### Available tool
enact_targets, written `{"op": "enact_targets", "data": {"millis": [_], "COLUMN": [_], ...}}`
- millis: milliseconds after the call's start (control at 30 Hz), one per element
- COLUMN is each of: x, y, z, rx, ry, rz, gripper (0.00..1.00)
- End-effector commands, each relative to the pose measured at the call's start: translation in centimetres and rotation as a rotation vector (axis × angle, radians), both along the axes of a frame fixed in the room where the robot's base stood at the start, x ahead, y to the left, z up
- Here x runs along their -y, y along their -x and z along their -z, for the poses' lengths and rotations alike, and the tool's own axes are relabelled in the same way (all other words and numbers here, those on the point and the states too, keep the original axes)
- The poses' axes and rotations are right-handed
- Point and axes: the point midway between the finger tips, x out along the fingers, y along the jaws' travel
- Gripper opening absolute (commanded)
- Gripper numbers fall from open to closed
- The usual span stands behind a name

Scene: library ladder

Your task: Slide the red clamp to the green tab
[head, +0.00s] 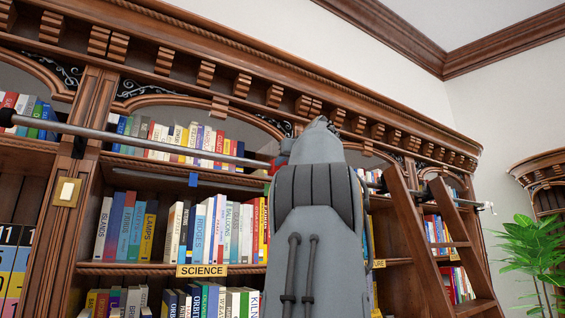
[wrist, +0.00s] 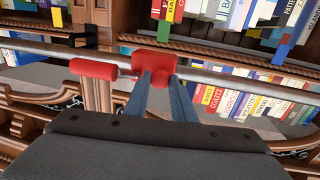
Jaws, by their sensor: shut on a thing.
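The red clamp (wrist: 150,62) sits around the metal rail in the wrist view, with a red cylindrical handle (wrist: 93,68) out to its left. My gripper (wrist: 161,80) is shut on the clamp, its two grey-blue fingers reaching up to it from below. The green tab (wrist: 165,31) shows just above the clamp in the picture, roughly in line with its right part. In the head view the green tab (head: 267,189) is just left of my arm, which hides most or all of the clamp.
The rail (head: 130,137) runs across the bookcase front. A blue tab (head: 193,180) hangs left of the green one; it also shows in the wrist view (wrist: 281,54). A wooden ladder (head: 410,235) leans at the right, and a plant (head: 535,255) stands beyond it.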

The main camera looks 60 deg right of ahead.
Motion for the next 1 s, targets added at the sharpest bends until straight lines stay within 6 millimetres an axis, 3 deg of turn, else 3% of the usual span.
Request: {"op": "enact_targets", "data": {"millis": [67,467,1000], "x": [0.2,-0.2,-4.1], "y": [0.1,0.6,6.0], "z": [0.0,0.1,0.2], "rx": [0.000,-0.001,-0.001], "ry": [0.000,0.001,0.000], "rz": [0.004,0.005,0.003], "gripper": [0.30,0.30,0.30]}}
